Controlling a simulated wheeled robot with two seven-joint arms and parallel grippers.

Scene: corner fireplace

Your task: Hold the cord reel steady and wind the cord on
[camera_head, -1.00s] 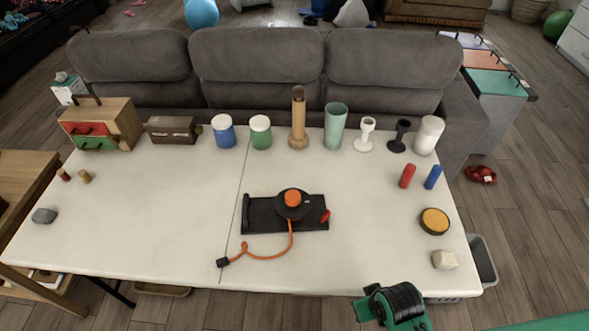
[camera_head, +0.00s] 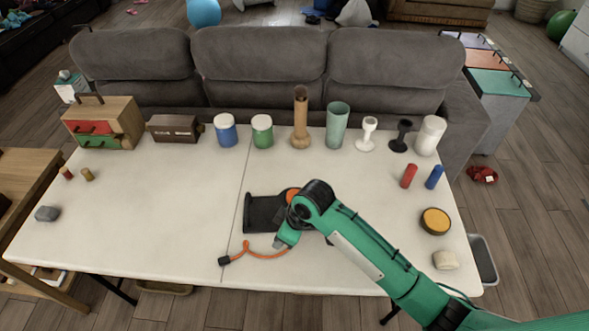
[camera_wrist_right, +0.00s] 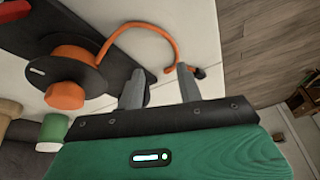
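The cord reel, a dark disc (camera_wrist_right: 42,72) with an orange hub (camera_wrist_right: 66,95), sits on a black base (camera_head: 262,212) mid-table. My right arm hides much of it in the head view. The orange cord (camera_head: 265,256) curves from the reel toward the front left and ends in a black plug (camera_head: 224,261) on the table. My right gripper (camera_head: 284,241) hangs over the front of the reel base, above the cord. In the wrist view my right gripper (camera_wrist_right: 160,87) has its two fingers apart with nothing between them; the plug (camera_wrist_right: 199,72) shows just beyond one finger. My left gripper is out of view.
Jars, vases and cups stand along the table's back edge, with a wooden drawer box (camera_head: 103,124) at back left. A yellow-topped round tin (camera_head: 435,221) and a pale block (camera_head: 445,260) lie at right. The left half of the table (camera_head: 150,215) is mostly clear.

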